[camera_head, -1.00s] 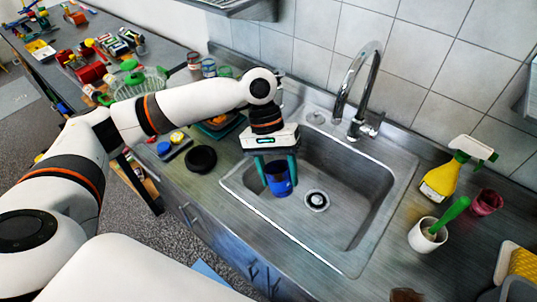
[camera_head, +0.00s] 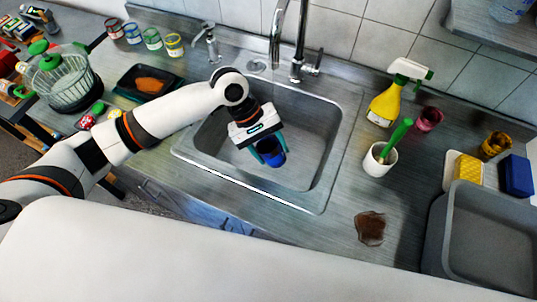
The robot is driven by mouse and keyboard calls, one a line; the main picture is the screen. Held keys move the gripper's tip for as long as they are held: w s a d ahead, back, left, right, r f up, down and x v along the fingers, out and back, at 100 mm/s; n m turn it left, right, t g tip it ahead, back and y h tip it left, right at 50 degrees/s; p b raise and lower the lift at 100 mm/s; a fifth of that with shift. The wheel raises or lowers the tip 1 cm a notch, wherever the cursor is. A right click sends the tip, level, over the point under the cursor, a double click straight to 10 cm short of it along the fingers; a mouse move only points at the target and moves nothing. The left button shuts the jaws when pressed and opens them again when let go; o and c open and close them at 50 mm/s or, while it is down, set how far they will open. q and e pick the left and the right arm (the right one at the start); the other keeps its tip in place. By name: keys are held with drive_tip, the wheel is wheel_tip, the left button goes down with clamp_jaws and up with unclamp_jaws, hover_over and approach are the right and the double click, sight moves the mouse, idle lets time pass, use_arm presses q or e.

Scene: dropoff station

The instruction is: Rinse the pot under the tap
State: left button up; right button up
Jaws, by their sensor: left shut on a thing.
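My left gripper (camera_head: 268,148) reaches down over the sink (camera_head: 318,190) and is shut on a small blue pot (camera_head: 270,154). The pot is dark inside and hangs in or just above the basin, toward its front middle. The tap (camera_head: 299,50) is a chrome gooseneck behind the sink, its top cut off by the picture's upper edge. The pot is apart from the tap and in front of it. I see no water running. My right gripper is not in view.
A yellow spray bottle (camera_head: 385,104), a white cup with a green brush (camera_head: 379,160) and a dark red cup (camera_head: 428,119) stand right of the sink. A brown stain (camera_head: 370,229) marks the counter. A grey tub (camera_head: 485,235) stands at right.

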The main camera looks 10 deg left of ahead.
use_arm(q)
drive_tip(key=w+a+f+b, duration=0.2)
drive_tip(key=w+b, duration=0.5)
drive_tip(key=w, duration=0.4)
idle(0.4)
drive_tip(key=shift+w+f, duration=0.15)
idle(0.4)
drive_tip(key=shift+d+p, duration=0.6)
drive_tip(key=shift+p, duration=0.2)
